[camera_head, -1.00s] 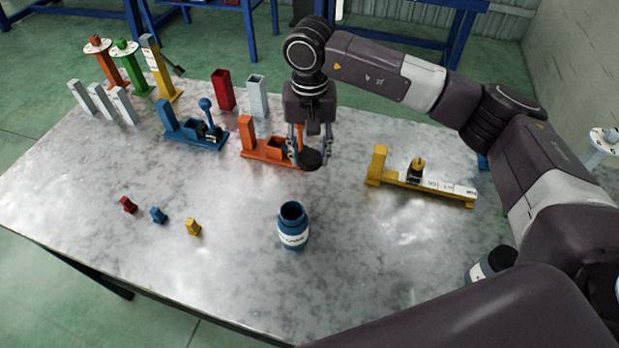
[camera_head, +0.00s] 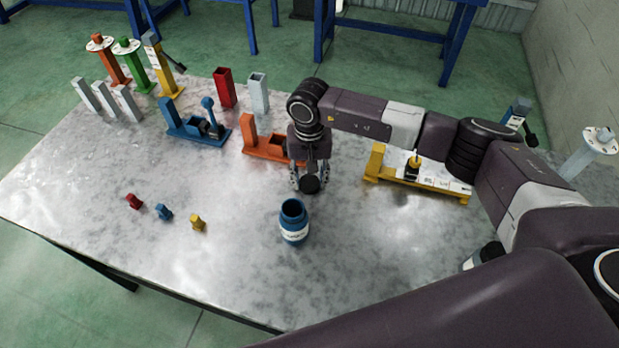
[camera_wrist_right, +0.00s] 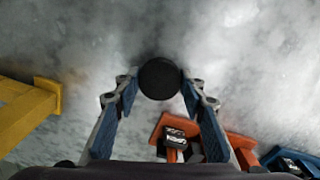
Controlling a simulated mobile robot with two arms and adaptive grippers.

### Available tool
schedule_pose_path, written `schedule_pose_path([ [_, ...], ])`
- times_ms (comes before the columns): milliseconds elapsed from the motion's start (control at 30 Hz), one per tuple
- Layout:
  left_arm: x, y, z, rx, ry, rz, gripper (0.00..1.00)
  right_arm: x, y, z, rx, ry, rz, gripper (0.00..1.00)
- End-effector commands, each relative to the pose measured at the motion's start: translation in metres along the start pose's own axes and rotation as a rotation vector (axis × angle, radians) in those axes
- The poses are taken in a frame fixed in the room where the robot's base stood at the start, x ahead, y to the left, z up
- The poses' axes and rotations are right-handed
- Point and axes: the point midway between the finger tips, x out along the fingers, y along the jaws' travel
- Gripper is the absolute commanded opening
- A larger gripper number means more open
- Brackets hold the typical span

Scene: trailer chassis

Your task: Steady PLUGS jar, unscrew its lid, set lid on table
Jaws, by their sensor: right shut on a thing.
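The blue jar (camera_head: 294,224) with a white label stands upright and open near the middle front of the table (camera_head: 225,270). The label is too small to read. My right gripper (camera_head: 310,180) is shut on a round black lid (camera_head: 310,185), just behind the jar and apart from it. The right wrist view shows the lid (camera_wrist_right: 159,79) between the two fingertips, low over the grey tabletop. I cannot tell whether the lid touches the table. My left gripper is not in view, and nothing holds the jar.
An orange fixture (camera_head: 262,146) is behind and left of my gripper; a yellow fixture (camera_head: 420,183) is to the right. Small red, blue and yellow pieces (camera_head: 163,211) lie at left. Another jar (camera_head: 484,256) is partly hidden by my arm. The table around the blue jar is clear.

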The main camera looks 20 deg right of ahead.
Motion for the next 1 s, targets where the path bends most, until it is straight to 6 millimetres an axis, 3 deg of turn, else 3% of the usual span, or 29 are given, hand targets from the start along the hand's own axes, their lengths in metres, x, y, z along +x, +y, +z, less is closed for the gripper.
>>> schedule_pose_path([
  [133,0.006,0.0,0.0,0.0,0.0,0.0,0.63,0.004,0.0,0.0,0.0,0.0,0.0,0.09],
  [167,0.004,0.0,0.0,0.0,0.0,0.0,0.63,0.003,0.0,0.0,0.0,0.0,0.0,0.41],
  [300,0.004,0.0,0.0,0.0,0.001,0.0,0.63,0.002,0.0,0.0,0.0,0.0,0.0,0.55],
  [733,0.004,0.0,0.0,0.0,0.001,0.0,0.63,-0.006,0.0,-0.002,0.0,0.003,-0.001,0.55],
  [1000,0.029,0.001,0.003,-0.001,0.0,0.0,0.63,-0.062,0.0,-0.002,0.0,0.006,-0.002,0.55],
])
